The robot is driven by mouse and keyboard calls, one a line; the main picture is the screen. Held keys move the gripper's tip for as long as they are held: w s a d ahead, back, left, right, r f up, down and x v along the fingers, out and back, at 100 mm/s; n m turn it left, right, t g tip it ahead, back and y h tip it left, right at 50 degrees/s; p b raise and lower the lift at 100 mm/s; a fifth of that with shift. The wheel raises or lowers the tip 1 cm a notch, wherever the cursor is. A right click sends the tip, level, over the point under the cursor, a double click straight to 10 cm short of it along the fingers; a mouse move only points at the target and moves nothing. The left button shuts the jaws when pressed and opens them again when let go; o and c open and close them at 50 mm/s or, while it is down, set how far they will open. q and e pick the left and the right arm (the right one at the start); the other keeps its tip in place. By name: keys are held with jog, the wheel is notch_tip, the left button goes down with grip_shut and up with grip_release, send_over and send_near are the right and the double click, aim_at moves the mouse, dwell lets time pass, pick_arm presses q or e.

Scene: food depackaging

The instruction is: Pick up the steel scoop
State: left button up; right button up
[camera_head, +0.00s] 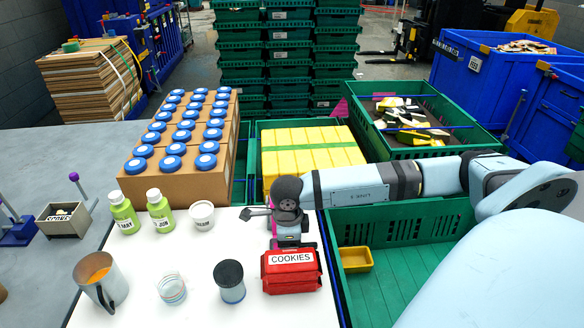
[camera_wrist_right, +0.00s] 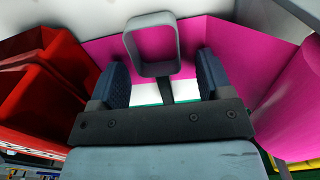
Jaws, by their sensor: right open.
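The grey steel scoop (camera_wrist_right: 155,70) shows in the right wrist view, its square open bowl towards the top of the picture and its short handle running down between my fingers. Magenta walls (camera_wrist_right: 103,52) surround it. My right gripper (camera_wrist_right: 166,82) is open, with one dark finger on each side of the handle; I see gaps between the fingers and the handle. In the head view my right gripper (camera_head: 290,222) is low over the white table, just behind the red cookies bag (camera_head: 291,272); it largely hides the scoop there. My left gripper is not in view.
The cookies bag stands close in front of my right gripper. A white tub (camera_head: 202,217), green bottles (camera_head: 160,213), a steel jug (camera_head: 101,283), a clear jar (camera_head: 172,290) and a dark-lidded jar (camera_head: 230,282) stand on the table. A green crate (camera_head: 400,235) lies to the right.

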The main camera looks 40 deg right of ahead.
jog(key=c, duration=1)
jog(key=shift+r, duration=0.1)
